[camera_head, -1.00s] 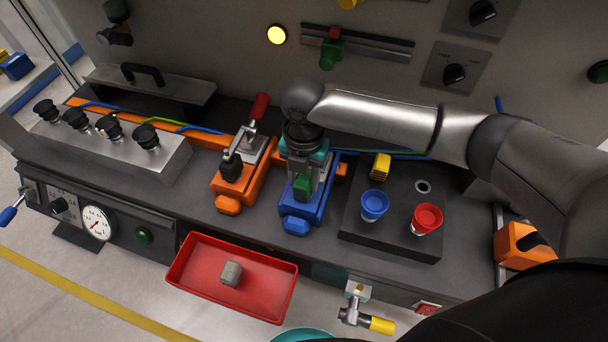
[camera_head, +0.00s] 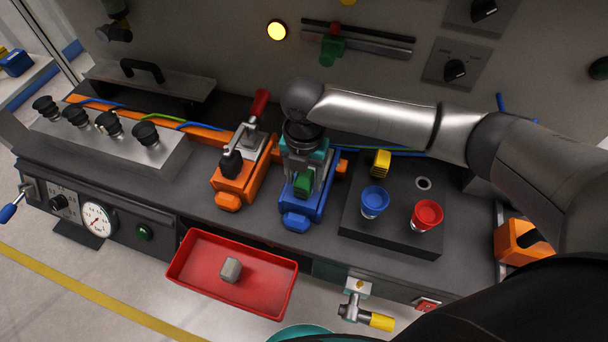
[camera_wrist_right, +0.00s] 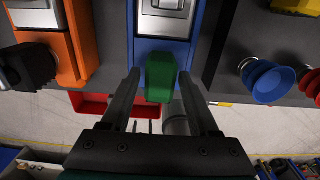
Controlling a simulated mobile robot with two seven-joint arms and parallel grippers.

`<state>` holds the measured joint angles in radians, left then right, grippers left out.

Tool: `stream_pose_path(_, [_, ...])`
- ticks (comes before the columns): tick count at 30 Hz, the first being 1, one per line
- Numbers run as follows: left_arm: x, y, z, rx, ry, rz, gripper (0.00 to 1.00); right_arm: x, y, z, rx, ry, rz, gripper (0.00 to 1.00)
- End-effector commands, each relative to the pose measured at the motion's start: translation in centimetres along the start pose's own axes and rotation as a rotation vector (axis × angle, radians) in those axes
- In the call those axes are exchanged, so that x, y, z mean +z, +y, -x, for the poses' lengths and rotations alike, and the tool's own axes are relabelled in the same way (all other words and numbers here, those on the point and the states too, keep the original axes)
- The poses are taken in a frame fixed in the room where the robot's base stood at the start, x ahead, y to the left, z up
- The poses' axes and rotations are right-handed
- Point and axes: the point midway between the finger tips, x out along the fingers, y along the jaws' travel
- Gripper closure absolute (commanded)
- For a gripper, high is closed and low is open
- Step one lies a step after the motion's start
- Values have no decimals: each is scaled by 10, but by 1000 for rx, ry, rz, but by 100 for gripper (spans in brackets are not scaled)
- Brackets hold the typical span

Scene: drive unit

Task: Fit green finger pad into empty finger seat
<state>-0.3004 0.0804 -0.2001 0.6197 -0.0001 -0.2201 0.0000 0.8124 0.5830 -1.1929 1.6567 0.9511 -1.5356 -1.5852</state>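The green finger pad (camera_head: 303,183) is at the front part of the blue clamp unit (camera_head: 297,219), which stands on the dark bench. My right gripper (camera_head: 306,172) reaches down over this unit, with a finger on each side of the pad. In the right wrist view the green pad (camera_wrist_right: 160,77) lies between the fingertips of my right gripper (camera_wrist_right: 160,74), very close to both. I cannot tell whether they press on it. The seat under the pad is hidden. My left gripper is not in view.
An orange clamp unit (camera_head: 229,198) with a red-handled lever (camera_head: 259,103) stands close on the left. On the right a black block (camera_head: 402,240) carries a blue cup (camera_head: 374,203), a red cup (camera_head: 427,214) and a yellow block (camera_head: 381,163). A red tray (camera_head: 192,289) hangs in front.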

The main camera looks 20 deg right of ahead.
Motion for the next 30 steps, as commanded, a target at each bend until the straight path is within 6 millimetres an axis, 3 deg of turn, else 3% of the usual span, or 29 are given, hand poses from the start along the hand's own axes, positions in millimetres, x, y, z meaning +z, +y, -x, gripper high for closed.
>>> stream_pose_path(4, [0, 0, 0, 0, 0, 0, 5, 0, 0, 0, 0, 0, 0, 23])
stream_pose_path(14, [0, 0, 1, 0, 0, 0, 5, 0, 0, 6, -1, 0, 0, 23])
stream_pose_path(19, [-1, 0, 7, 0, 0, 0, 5, 1, 0, 34, 3, -3, 0, 23])
stream_pose_path(30, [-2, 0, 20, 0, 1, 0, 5, 1, 1, 120, 3, -4, 0, 23])
